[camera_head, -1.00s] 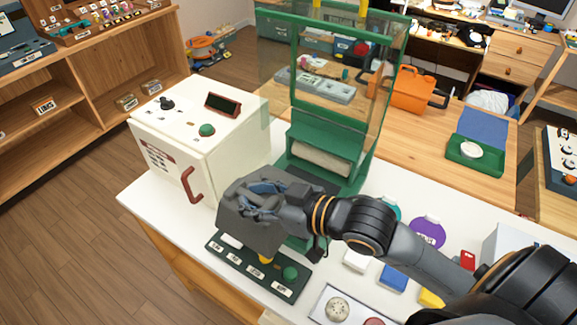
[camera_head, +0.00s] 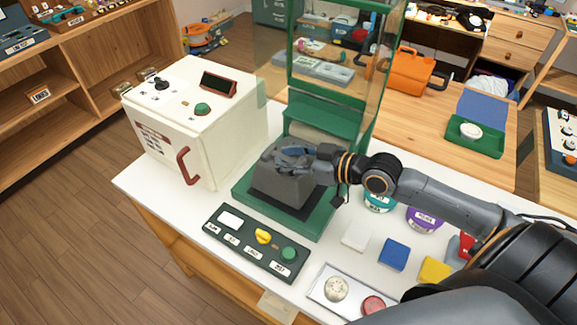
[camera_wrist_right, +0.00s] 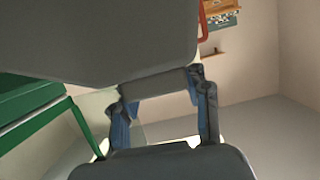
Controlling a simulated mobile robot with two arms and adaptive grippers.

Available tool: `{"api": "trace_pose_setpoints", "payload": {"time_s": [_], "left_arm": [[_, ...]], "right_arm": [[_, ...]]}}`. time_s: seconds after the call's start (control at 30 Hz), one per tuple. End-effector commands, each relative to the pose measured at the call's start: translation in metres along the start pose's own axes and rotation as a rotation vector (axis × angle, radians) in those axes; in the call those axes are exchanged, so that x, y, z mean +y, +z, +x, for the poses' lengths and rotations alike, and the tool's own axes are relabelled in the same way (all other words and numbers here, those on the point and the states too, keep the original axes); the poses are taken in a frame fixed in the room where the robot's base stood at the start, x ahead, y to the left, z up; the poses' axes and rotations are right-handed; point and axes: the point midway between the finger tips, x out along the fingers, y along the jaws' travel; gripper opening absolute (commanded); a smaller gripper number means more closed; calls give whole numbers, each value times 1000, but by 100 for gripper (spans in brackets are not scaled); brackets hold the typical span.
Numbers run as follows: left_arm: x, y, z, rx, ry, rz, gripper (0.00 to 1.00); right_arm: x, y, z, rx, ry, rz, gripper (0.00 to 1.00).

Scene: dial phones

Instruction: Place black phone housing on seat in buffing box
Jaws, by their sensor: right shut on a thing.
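The phone housing (camera_head: 284,187) is a dark grey, wedge-shaped shell. It sits upright over the dark seat (camera_head: 259,203) on the green base of the buffing box (camera_head: 318,229), at the box's open front. My right gripper (camera_head: 287,157) is shut on the top of the housing. In the right wrist view, the gripper's blue-padded fingers (camera_wrist_right: 162,122) reach to the grey housing (camera_wrist_right: 120,35). Whether the housing's underside fully touches the seat cannot be told. My left gripper is not in view.
A control panel (camera_head: 230,240) with a yellow knob and green button lies in front of the box. A cream cabinet (camera_head: 180,125) with a red handle stands left. Coloured pads (camera_head: 394,254), round tins (camera_head: 424,219) and a parts tray (camera_head: 327,294) lie right.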

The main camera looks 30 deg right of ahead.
Motion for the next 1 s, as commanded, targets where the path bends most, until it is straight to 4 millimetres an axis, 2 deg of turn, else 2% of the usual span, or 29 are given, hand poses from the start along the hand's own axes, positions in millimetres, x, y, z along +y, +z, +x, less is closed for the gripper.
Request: {"api": "trace_pose_setpoints", "payload": {"time_s": [0.13,0.33,0.7,0.73,0.87,1.0], "left_arm": [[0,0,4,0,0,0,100],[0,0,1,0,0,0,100],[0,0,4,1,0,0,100],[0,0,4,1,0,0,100],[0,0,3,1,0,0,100],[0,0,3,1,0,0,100]], "right_arm": [[12,12,4,0,5,-3,0],[10,36,11,2,3,-1,0],[10,42,13,3,2,-2,0],[9,43,13,0,2,0,41],[9,42,12,0,2,0,67],[9,42,12,0,2,0,69]]}}
